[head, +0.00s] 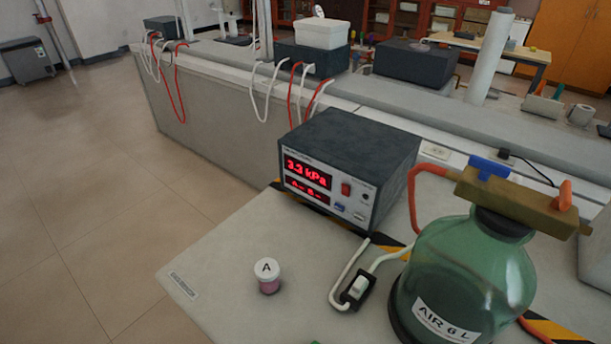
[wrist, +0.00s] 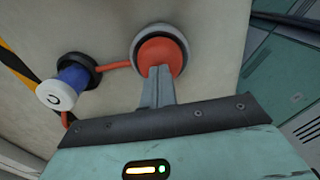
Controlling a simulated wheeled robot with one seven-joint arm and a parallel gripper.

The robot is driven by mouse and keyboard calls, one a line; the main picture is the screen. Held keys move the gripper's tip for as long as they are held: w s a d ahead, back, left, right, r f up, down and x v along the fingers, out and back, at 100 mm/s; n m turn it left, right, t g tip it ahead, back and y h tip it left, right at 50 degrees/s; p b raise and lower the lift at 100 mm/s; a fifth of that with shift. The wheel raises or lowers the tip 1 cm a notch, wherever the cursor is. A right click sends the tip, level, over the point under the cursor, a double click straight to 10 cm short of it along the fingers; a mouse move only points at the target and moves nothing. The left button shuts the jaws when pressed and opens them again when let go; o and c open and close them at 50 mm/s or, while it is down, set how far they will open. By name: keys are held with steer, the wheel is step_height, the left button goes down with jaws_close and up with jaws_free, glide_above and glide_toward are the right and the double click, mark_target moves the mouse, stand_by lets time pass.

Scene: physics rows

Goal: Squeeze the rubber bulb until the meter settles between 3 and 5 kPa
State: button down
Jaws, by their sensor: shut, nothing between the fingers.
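The meter (head: 335,165) is a dark box on the bench in the head view, and its upper red display reads 3.3 kPa. The rubber bulb (wrist: 158,52) is a round orange-red shape inside a grey ring in the wrist view, with an orange hose at its left. My gripper (wrist: 160,72) shows in the wrist view with its fingers together and nothing between them. The fingertips overlap the bulb's lower edge in the picture; I cannot tell whether they touch it. The bulb and my gripper are out of the head view.
A green glass bottle (head: 463,270) labelled AIR 6 L stands at the bench's right. A blue jar with lid C (wrist: 55,95) stands left of the bulb, by a dark ring.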

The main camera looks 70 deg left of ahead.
steer(key=shift+f+b, duration=0.65)
steer(key=shift+f, duration=0.3)
steer(key=shift+r, duration=0.15)
steer(key=shift+r+p, duration=1.65)
step_height(320, 180, up, 7)
steer(key=p, duration=0.6)
